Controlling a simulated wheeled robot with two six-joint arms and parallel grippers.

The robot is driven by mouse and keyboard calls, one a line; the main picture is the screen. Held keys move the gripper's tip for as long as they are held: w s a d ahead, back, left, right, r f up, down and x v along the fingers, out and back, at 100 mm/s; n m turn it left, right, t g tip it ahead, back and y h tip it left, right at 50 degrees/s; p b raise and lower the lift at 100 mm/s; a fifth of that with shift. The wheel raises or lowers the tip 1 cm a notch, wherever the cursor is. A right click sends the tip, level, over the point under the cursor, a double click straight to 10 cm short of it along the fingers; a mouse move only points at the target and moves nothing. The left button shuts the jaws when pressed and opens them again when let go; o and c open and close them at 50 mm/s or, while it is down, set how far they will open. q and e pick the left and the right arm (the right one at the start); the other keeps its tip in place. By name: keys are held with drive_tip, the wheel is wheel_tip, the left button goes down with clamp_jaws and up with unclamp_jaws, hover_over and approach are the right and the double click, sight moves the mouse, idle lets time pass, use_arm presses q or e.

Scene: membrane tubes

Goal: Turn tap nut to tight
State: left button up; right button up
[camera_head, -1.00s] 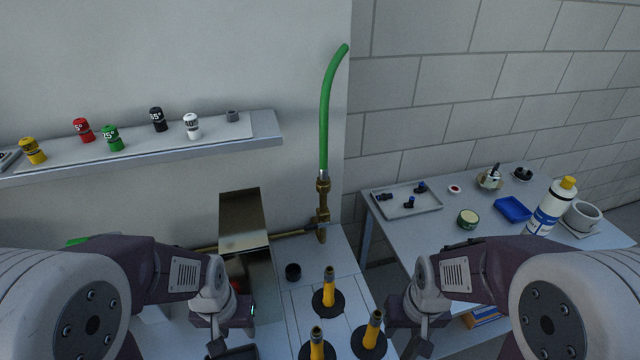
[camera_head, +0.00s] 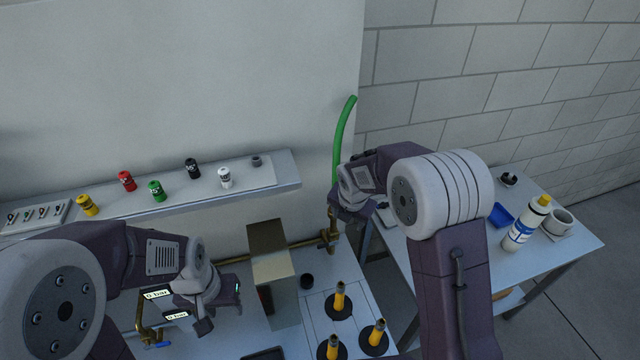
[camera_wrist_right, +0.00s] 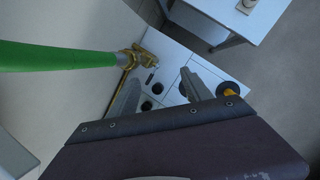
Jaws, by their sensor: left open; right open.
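The green hose (camera_head: 343,135) rises along the wall edge, its lower end hidden behind my right arm. The brass tap (camera_head: 331,236) stands below it. In the right wrist view, the green hose (camera_wrist_right: 60,57) runs in from the left to the brass tap fitting (camera_wrist_right: 131,58); the nut cannot be told clearly from the fitting. My right gripper (camera_wrist_right: 165,88) is open and empty, its fingers apart from the hose and fitting. In the head view it is at the hose's lower part, mostly hidden by its own arm. My left gripper (camera_head: 212,308) is open over the left bench.
A metal box (camera_head: 272,285) stands between my left gripper and the tap. Several yellow-black pieces (camera_head: 339,298) stand on the bench. A shelf (camera_head: 200,205) with coloured caps runs along the wall. A side table (camera_head: 570,262) holds a bottle (camera_head: 525,225) and a blue tray (camera_head: 501,216).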

drive_tip(key=w+a+r+n+p, duration=0.2)
drive_tip(key=w+a+r+n, duration=0.2)
drive_tip(key=n, duration=0.1)
drive_tip(key=shift+n+t, duration=0.3)
drive_tip(key=shift+n, duration=0.1)
drive_tip(key=p+x, duration=0.1)
drive_tip(key=x, duration=0.2)
drive_tip(key=p+x, duration=0.1)
drive_tip(key=x, duration=0.4)
drive_tip(key=shift+d+f+p, duration=0.3)
drive_tip(key=shift+p, duration=0.1)
drive_tip(key=shift+w+f, duration=0.3)
drive_tip(key=shift+f, duration=0.2)
use_arm(q)
wheel_tip(320, 180, up, 7)
drive_tip(key=a, duration=0.1)
use_arm(e)
drive_tip(key=shift+s+d, duration=0.1)
drive_tip(key=shift+d, duration=0.05)
drive_tip(key=c, duration=0.3)
use_arm(q)
drive_tip(key=shift+a, duration=0.2)
use_arm(e)
clamp_jaws()
